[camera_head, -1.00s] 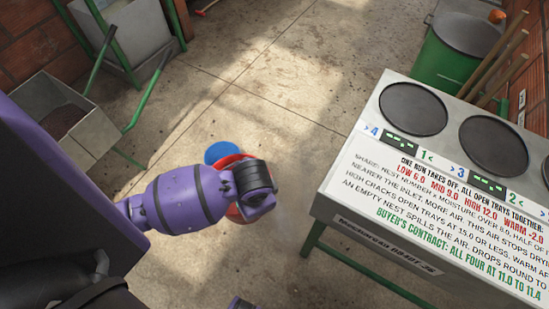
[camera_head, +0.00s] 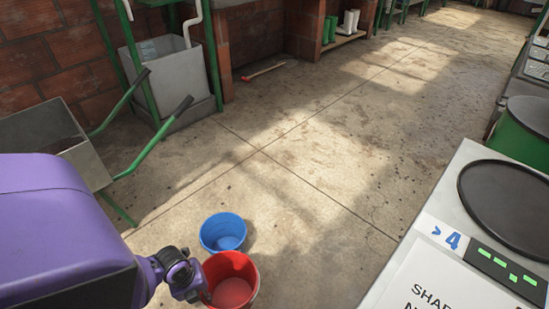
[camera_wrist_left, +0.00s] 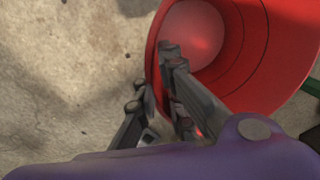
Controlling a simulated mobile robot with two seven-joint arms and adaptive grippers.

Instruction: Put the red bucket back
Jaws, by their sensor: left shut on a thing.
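The red bucket (camera_head: 232,290) is at the bottom middle of the head view, upright or nearly so, with its open top facing up. My left gripper (camera_head: 203,293) is at its left rim. In the left wrist view, the fingers of this gripper (camera_wrist_left: 160,85) straddle the wall of the red bucket (camera_wrist_left: 262,60), one inside and one outside, shut on it. I cannot tell whether its base touches the floor. A blue bucket (camera_head: 222,234) stands on the floor just behind it. My right gripper is in neither current view.
A wheelbarrow (camera_head: 85,150) with green handles stands at the left. A white-topped machine (camera_head: 450,225) with a round dark plate and green display fills the right. A red-handled tool (camera_head: 263,71) lies by the brick wall. The concrete floor (camera_head: 310,170) between is clear.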

